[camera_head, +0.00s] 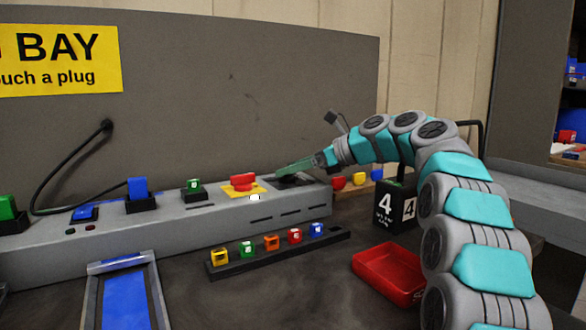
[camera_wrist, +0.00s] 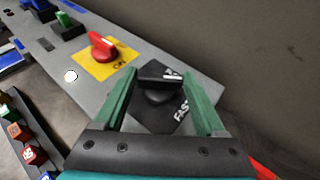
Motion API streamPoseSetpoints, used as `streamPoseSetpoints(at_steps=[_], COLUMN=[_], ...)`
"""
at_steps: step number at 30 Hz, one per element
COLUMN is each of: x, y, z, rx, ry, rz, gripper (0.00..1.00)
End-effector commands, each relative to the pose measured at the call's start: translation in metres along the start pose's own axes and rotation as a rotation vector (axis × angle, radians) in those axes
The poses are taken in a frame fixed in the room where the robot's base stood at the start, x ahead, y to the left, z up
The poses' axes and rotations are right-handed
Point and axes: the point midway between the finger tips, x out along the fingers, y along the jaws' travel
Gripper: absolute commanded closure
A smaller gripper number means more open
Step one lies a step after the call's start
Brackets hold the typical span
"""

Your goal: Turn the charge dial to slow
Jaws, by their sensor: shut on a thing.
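The charge dial is a black knob (camera_wrist: 158,80) on a black plate (camera_wrist: 148,122) with white lettering. "FAST" reads on the plate's near right part; another label by the knob's far end is mostly hidden. In the head view the dial plate (camera_head: 297,181) is at the right end of the grey bench unit, partly covered by my gripper. My gripper (camera_head: 282,173) reaches in from the right.
A red rotary switch (camera_head: 243,182) on a yellow plate sits just left of the dial. A green plug (camera_head: 193,187) and a blue plug (camera_head: 137,188) stand farther left. A black rack (camera_head: 280,252) of small coloured blocks and a red tray (camera_head: 385,275) lie in front.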

Motion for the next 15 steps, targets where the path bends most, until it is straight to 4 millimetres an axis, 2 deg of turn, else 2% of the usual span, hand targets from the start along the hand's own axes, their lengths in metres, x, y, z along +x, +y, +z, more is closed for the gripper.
streamPoseSetpoints(at_steps=[15], x=[-0.0004], y=[-0.0007], z=[0.0011], rx=[-0.012], ry=[-0.002], rz=[0.030], gripper=[0.83])
